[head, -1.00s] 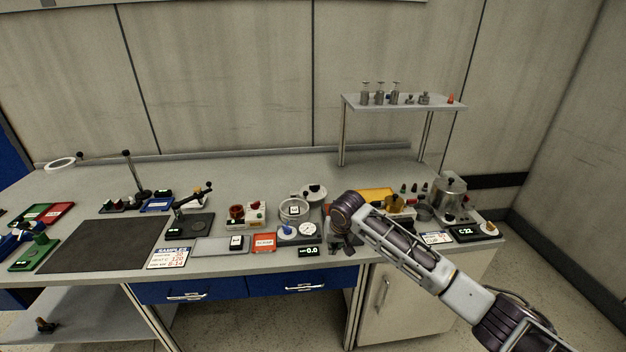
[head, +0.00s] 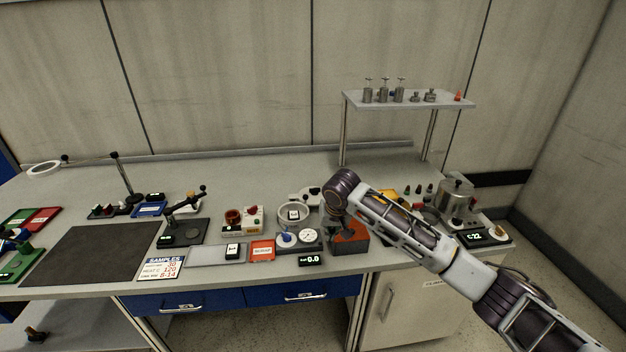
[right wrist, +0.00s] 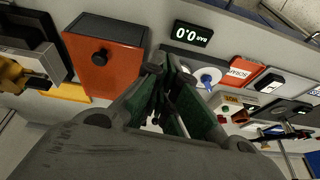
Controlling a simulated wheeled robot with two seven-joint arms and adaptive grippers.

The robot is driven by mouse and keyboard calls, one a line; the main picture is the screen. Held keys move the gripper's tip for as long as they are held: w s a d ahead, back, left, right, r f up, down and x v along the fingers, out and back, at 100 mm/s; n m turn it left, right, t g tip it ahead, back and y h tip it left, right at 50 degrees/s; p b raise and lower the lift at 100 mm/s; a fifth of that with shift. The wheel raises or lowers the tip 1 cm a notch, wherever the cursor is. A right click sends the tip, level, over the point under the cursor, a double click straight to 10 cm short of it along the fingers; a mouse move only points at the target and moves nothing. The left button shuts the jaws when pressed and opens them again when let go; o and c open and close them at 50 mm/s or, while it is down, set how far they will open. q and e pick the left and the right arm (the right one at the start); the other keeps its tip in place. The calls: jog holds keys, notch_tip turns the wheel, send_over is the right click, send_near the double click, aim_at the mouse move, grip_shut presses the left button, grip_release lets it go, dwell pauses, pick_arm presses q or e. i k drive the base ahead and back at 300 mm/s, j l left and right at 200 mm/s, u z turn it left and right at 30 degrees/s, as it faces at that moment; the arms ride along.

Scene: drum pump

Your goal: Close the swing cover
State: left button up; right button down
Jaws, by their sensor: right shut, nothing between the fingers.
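A pale round plate with a dark knob (head: 305,195), which looks like the swing cover, lies behind and right of a round ring-shaped chamber (head: 294,213). It appears swung aside, and my right wrist partly hides its right side. My right gripper (head: 344,228) is to the right of the chamber, in front of the cover and over the orange-red box (head: 350,243). In the right wrist view, its fingers (right wrist: 165,72) are shut and empty. The box shows there with a black knob (right wrist: 100,57). My left gripper is not in view.
A blue-knobbed unit with a gauge (head: 308,237) stands in front of the chamber, with a 0.0 display (head: 312,260) at the bench edge. A metal pot (head: 456,197) is at right. A raised shelf (head: 410,98) stands behind. The back of the bench is clear.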

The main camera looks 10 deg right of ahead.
aim_at(304, 196)
jog(key=i, duration=1.3)
